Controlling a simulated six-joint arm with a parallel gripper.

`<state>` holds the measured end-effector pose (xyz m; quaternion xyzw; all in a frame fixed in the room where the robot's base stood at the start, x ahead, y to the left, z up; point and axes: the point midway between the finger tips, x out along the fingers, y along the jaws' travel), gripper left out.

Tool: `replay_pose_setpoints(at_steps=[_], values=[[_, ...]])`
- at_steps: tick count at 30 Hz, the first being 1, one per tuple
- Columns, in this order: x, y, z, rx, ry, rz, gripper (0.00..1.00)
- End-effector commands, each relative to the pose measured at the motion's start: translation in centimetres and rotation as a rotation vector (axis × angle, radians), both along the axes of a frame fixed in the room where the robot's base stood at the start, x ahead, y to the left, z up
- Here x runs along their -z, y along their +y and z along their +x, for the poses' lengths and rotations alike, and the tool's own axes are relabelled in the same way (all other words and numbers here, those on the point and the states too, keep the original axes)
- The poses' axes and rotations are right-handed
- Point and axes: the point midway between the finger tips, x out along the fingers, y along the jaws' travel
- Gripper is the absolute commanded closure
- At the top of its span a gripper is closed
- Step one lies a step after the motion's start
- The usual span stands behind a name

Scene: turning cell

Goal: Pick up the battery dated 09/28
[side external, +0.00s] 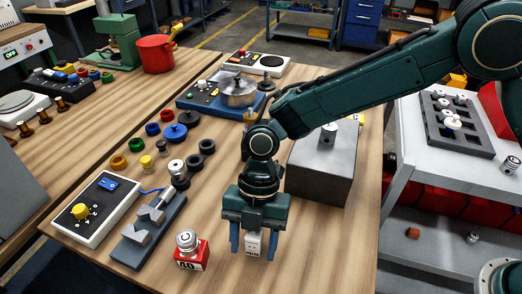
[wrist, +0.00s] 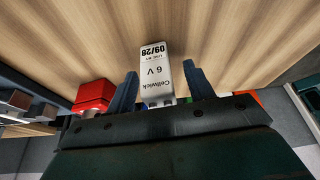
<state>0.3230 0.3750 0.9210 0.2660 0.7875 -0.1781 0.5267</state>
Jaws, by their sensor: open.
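A white battery (wrist: 155,72) with the text "Cellwick 6 V" and the date 09/28 lies between the fingers of my gripper (wrist: 158,88) in the wrist view. The print shows upside down there. In the side view the battery (side external: 254,243) shows between the blue fingertips of my gripper (side external: 253,245), low over the front of the wooden table. The fingers are open, with a visible gap on each side of the battery.
A red block marked 40 with a metal part (side external: 190,252) stands just left of my gripper. A grey V-block fixture (side external: 150,230) and a white switch box (side external: 97,208) are farther left. A large grey block (side external: 323,165) stands behind right. The wood at the front right is clear.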

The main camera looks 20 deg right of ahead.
Motion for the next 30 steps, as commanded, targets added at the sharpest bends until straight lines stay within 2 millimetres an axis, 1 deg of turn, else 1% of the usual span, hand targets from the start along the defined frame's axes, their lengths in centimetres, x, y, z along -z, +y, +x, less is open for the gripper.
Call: replay_pose_setpoints(at_steps=[2, 3, 5, 6, 10, 11, 22, 26, 30], values=[[0.0, 0.0, 0.0, 0.0, 0.0, 0.0, 0.47], [0.0, 0.0, 0.0, 0.0, 0.0, 0.0, 0.51], [0.0, 0.0, 0.0, 0.0, 0.0, 0.0, 0.63], [0.0, 0.0, 0.0, 0.0, -0.001, 0.001, 0.71], [0.0, 0.0, 0.0, 0.0, 0.0, 0.0, 0.96], [0.0, 0.0, 0.0, 0.0, 0.0, 0.0, 0.97], [-0.4, 0.0, 0.0, 0.001, -0.001, 0.001, 0.97], [-1.1, 0.1, 0.1, 0.001, -0.002, 0.004, 0.97], [-2.6, 0.1, 0.1, 0.001, -0.004, 0.003, 0.97]])
